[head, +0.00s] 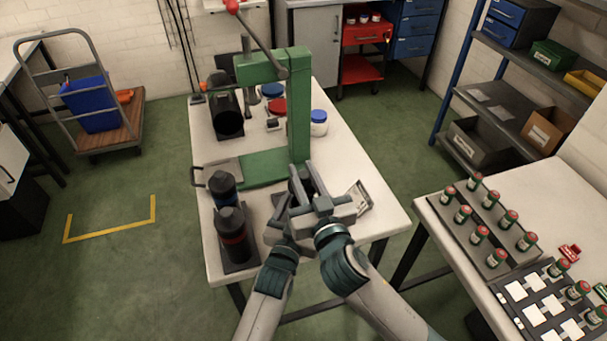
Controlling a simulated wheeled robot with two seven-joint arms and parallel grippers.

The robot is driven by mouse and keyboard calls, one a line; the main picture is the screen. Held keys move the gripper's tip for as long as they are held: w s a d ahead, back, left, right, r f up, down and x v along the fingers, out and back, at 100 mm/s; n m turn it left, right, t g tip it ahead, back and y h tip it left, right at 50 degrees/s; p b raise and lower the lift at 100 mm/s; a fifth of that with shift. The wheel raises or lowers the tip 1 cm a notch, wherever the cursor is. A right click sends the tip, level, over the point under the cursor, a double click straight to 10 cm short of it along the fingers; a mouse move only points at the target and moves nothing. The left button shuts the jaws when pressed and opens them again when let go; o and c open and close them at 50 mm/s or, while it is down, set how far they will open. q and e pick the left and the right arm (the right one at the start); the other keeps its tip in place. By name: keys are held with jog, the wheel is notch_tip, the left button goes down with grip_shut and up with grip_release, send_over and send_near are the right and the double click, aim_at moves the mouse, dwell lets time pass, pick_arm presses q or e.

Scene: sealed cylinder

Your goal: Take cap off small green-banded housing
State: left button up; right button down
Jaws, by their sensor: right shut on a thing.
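My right gripper (308,172) is over the near part of the white table, in front of the green press. It is shut on a small dark thing (294,186), mostly hidden by the fingers. I cannot tell whether this is the small green-banded housing or its cap, and no green band shows on it. My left gripper (279,222) is low and just left of the right one, close to it. Its fingers are partly hidden, so its opening is unclear.
A green press (299,115) stands behind the grippers. Black cylinders with a blue band (224,187) and a red band (233,232) stand at left. A metal tray (358,197) lies at right. Several small red-capped cylinders stand in a rack (455,220) on the right table.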

pick_arm(q)
jog(key=shift+s, duration=0.15)
pick_arm(e)
notch_tip(320, 180, down, 3)
jog(key=b, duration=0.2)
jog(key=shift+r+b, duration=0.2)
jog(key=shift+b, duration=0.1)
pick_arm(q)
jog(key=v, duration=1.1)
jog(key=shift+s, duration=0.35)
pick_arm(e)
jog(key=shift+f, duration=0.1)
pick_arm(q)
jog(key=shift+a, duration=0.15)
